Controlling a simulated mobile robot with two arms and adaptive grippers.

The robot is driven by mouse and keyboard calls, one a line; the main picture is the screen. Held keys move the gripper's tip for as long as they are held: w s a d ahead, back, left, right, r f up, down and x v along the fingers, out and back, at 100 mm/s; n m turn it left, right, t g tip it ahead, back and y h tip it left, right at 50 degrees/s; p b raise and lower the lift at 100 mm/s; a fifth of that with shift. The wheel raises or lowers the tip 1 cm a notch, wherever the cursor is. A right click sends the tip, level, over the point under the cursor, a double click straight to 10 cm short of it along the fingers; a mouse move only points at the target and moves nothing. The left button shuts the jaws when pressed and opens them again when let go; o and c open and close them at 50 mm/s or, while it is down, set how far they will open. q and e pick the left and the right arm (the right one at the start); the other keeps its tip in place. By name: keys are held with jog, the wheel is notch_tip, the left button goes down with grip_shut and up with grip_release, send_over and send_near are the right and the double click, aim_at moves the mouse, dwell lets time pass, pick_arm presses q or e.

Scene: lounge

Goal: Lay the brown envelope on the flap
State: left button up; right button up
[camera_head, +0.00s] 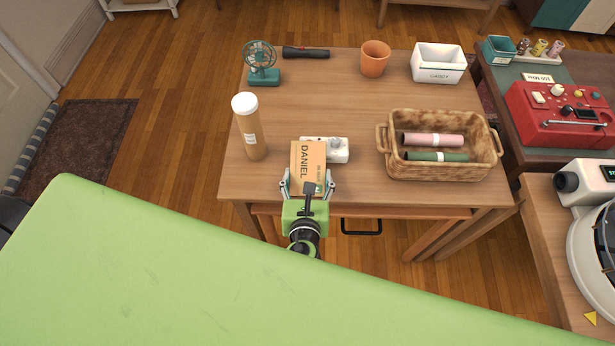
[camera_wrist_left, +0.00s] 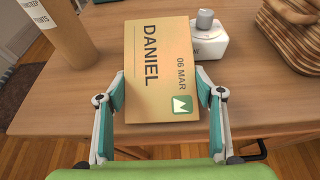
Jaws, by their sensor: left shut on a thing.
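The brown envelope (camera_head: 307,163), marked DANIEL and 06 MAR with a green stamp, is between the fingers of my left gripper (camera_head: 307,186) at the table's front edge. In the left wrist view the envelope (camera_wrist_left: 160,65) is gripped by its two long sides near its lower end, its printed face showing. I cannot tell whether its far end touches the tabletop. No part is clearly recognisable as the flap; a wooden strip (camera_head: 420,212) and a black handle (camera_head: 361,227) show below the front edge. My right gripper is not in view.
On the table (camera_head: 322,92), a white device with a knob (camera_head: 338,154) is close behind the envelope. A fan, torch, pot and white bin stand at the back. The table's middle is clear.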

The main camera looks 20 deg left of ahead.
pick_arm(q)
jog(key=shift+f, duration=0.1)
jog(key=o, duration=0.9)
jog(key=shift+o, duration=0.2)
jog(key=shift+r, duration=0.2)
jog(key=v, duration=1.2)
jog(key=shift+f, duration=0.15)
